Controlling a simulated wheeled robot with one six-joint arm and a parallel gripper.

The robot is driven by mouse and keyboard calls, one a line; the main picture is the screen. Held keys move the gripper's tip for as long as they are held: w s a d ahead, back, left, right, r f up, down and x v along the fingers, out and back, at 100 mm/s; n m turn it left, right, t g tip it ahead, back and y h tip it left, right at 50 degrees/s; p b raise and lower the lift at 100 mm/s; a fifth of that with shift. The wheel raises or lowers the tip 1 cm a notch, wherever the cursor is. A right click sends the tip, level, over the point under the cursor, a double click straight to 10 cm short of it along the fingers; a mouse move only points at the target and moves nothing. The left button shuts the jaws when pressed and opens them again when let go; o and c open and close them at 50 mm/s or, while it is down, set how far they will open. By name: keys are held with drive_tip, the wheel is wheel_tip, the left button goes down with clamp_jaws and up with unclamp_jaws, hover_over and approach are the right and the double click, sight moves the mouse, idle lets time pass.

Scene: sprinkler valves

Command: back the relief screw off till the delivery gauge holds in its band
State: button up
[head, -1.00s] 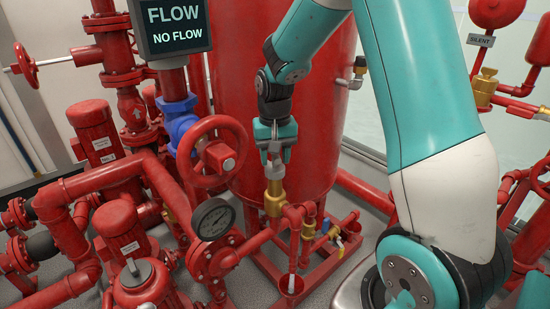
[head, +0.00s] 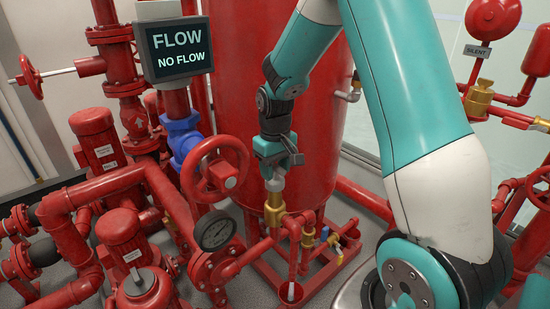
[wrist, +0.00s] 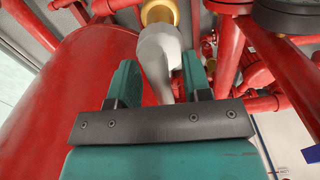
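The grey relief screw (head: 275,184) stands upright on top of the brass relief valve (head: 274,209), in front of the large red tank. The delivery gauge (head: 214,231), a round dial with a dark rim, is left of the valve. Its needle and band are too small to read. A dark round rim (wrist: 290,14) shows at the wrist view's upper right.
A red handwheel (head: 216,168) stands close left of my gripper. A display (head: 178,50) reads "FLOW NO FLOW". The red tank (head: 310,130) is close behind my gripper. A "SILENT" tag (head: 478,50) hangs at right.

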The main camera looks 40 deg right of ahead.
sight(275, 164)
wheel_tip(275, 164, up, 7)
drive_tip(key=p, duration=0.7)
drive_tip(key=shift+r, duration=0.15)
